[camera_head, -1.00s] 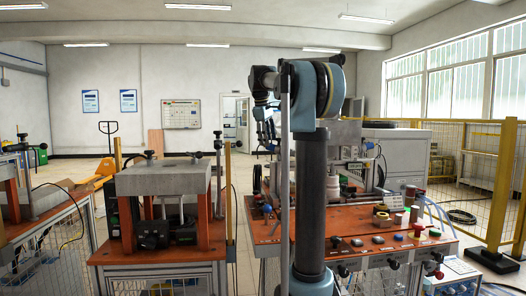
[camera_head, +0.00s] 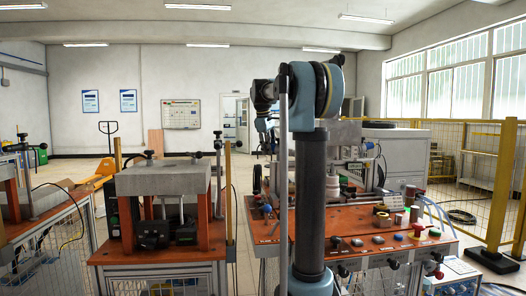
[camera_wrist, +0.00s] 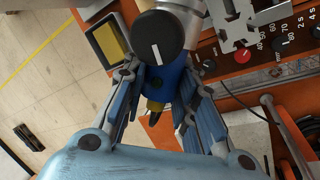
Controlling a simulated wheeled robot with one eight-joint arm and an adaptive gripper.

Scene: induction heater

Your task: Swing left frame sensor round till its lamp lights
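In the wrist view, a blue body (camera_wrist: 180,87) with a yellow-and-dark tip stands between the two fingers of my gripper (camera_wrist: 165,88). Above it is a round dark-grey cap (camera_wrist: 157,38) with a white line on its face, joined to a pale grey cylinder at the top. I take the blue body to be the sensor, but cannot be sure. The fingers lie on either side of it; whether both pads touch it is unclear. I see no lit lamp on it. In the head view my arm hides the gripper and the sensor.
An orange bench (camera_head: 345,222) with knobs and buttons stands behind my arm. A red button (camera_wrist: 243,55) and dial panel lie close right of the gripper in the wrist view. A second bench with a grey block (camera_head: 163,178) stands left; yellow fencing (camera_head: 497,190) is right.

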